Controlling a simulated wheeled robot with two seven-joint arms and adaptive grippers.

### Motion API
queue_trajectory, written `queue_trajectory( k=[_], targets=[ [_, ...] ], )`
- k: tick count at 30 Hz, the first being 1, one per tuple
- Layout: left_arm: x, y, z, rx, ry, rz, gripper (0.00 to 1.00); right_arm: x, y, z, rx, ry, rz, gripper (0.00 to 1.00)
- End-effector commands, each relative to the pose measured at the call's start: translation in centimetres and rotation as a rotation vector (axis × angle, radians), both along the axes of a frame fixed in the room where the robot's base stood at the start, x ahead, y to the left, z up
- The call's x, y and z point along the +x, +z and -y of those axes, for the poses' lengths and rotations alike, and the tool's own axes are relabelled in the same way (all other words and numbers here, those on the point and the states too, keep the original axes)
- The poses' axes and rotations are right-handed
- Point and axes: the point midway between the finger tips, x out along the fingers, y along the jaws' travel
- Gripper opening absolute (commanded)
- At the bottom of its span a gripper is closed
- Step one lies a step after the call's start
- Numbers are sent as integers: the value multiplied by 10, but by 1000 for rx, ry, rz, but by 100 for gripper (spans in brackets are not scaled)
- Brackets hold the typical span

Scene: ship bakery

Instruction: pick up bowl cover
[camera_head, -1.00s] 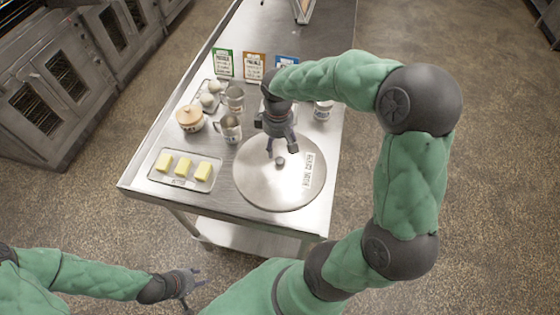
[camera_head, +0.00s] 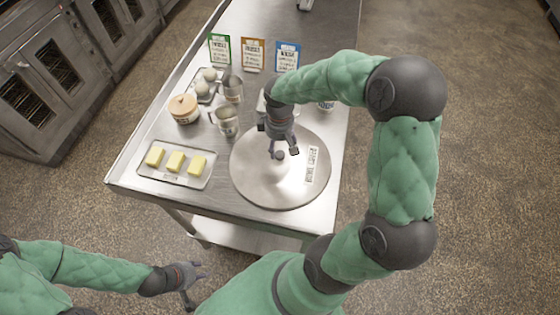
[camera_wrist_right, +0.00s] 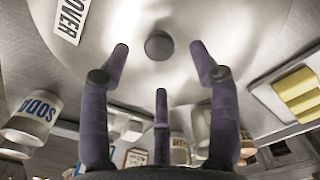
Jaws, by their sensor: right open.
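The bowl cover (camera_head: 262,192) is a round grey metal disc with a small dark knob (camera_head: 280,155) at its centre and a white label. It lies near the front right of the steel table. My right gripper (camera_head: 283,151) is open over the knob, pointing down. In the right wrist view the knob (camera_wrist_right: 159,45) sits just beyond the spread fingers (camera_wrist_right: 160,75), with nothing held. Whether any finger touches the knob I cannot tell. My left gripper (camera_head: 193,283) is empty, low in front of the table; its fingers look spread.
A butter tray (camera_head: 206,181) lies left of the cover. A lidded pot (camera_head: 184,109), metal jugs (camera_head: 227,123) and eggs stand behind it. Three cards, green (camera_head: 220,49), orange (camera_head: 253,54) and blue (camera_head: 287,56), stand farther back. A labelled jar (camera_head: 326,107) is behind the cover to the right.

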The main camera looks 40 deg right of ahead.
Motion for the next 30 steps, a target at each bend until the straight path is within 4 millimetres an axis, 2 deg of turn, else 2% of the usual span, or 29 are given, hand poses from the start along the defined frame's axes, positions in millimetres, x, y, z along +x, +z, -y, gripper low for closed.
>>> queue_trajectory(
  k=[7,15,23,26,30],
  targets=[
    [0,-3,0,0,0,0,40,-1,-14,0,0,-1,-2,62],
    [0,-10,0,0,0,0,40,-1,-51,1,1,0,-3,62],
    [0,-10,0,0,0,0,40,0,-55,1,1,0,1,62],
    [0,-10,0,0,0,0,40,0,-55,1,1,0,1,39],
    [0,-10,0,0,0,0,40,0,-55,1,1,0,1,0]
  ],
)
